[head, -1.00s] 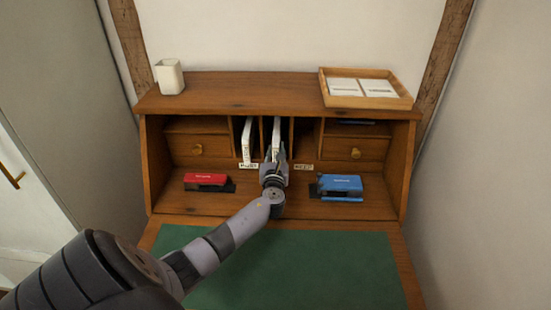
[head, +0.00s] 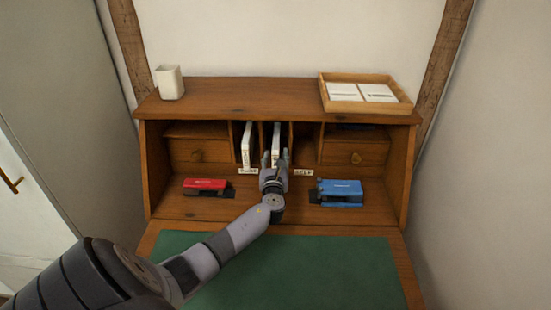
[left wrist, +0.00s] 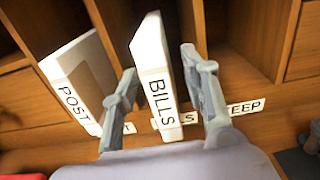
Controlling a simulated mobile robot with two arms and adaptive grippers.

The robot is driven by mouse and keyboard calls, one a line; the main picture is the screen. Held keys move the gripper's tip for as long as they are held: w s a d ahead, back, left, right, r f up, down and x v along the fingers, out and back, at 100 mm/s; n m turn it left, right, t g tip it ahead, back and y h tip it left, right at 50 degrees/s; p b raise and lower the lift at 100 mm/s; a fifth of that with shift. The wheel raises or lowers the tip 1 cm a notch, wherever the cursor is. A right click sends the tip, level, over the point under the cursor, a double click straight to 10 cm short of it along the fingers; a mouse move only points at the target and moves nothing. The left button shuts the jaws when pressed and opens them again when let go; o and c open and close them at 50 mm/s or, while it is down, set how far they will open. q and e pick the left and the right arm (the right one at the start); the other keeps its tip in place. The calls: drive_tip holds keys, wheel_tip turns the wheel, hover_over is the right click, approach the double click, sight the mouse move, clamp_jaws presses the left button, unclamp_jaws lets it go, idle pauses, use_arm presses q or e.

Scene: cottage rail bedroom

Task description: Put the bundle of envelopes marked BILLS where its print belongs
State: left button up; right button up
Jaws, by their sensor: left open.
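The white BILLS bundle (head: 276,140) stands upright in the middle slot of the desk's pigeonholes. In the left wrist view the bundle (left wrist: 154,65) shows its BILLS print and leans a little in the picture. Under it is a label (left wrist: 172,118), partly covered, with an S showing. My left gripper (head: 275,158) is open, with one finger on each side of the bundle's front end; in the left wrist view the gripper (left wrist: 162,90) shows gaps beside the bundle. My right gripper is not in view.
A white POST bundle (left wrist: 80,80) stands in the slot to the left; the KEEP slot (head: 305,145) to the right looks empty. A red stapler-like thing (head: 206,186) and a blue one (head: 340,190) flank my gripper. A tray (head: 365,106) and cup (head: 170,82) stand on top.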

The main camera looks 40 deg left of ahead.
use_arm(q)
drive_tip(key=shift+s+d, duration=0.1)
drive_tip(key=p+v, duration=0.2)
drive_tip(key=v, duration=1.6)
drive_tip(key=shift+s+d, duration=0.25)
drive_tip(key=shift+s, duration=0.05)
drive_tip(key=shift+r, duration=0.1)
